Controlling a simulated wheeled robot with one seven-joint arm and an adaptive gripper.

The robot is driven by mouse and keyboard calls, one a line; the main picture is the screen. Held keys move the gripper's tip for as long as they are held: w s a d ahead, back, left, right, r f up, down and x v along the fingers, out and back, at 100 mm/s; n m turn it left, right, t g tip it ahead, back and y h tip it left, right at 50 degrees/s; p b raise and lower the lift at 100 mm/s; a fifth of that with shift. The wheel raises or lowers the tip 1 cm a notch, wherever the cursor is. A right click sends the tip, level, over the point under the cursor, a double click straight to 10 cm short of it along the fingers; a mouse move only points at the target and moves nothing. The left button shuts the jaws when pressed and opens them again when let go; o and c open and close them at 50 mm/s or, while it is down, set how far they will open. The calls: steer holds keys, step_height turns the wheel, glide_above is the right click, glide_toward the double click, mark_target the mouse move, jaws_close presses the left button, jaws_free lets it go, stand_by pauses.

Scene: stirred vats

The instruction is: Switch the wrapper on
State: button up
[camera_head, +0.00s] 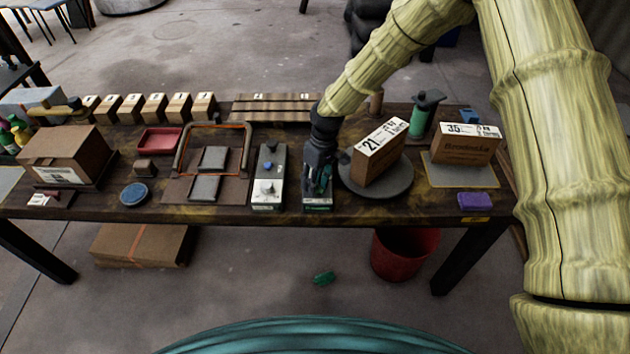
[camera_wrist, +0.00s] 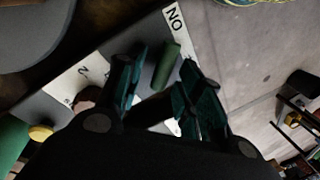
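A narrow control box (camera_head: 317,207) stands at the front middle of the table, mostly hidden under my gripper (camera_head: 319,184). In the wrist view its light panel (camera_wrist: 174,19) carries the word "ON" at one end. A green lever-like piece (camera_wrist: 167,64) sticks up near that word. My gripper (camera_wrist: 162,88) has its two dark teal fingers apart, one to each side of the green piece's near end. No contact is clear. To the right in the head view, a carton marked 21 (camera_head: 380,155) stands on a round grey turntable (camera_head: 400,184).
A second control box (camera_head: 268,185) stands close left of my gripper. A green upright roll (camera_head: 422,118) and a carton marked 35 (camera_head: 465,148) are to the right. A purple block (camera_head: 474,201) lies at the front edge. A red bin (camera_head: 402,255) stands below.

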step_height(320, 180, up, 12)
steer(key=w+d, duration=0.1)
steer(key=shift+w+d, duration=0.3)
steer(key=shift+w, duration=0.05)
steer(key=shift+f, duration=0.15)
stand_by(0.4)
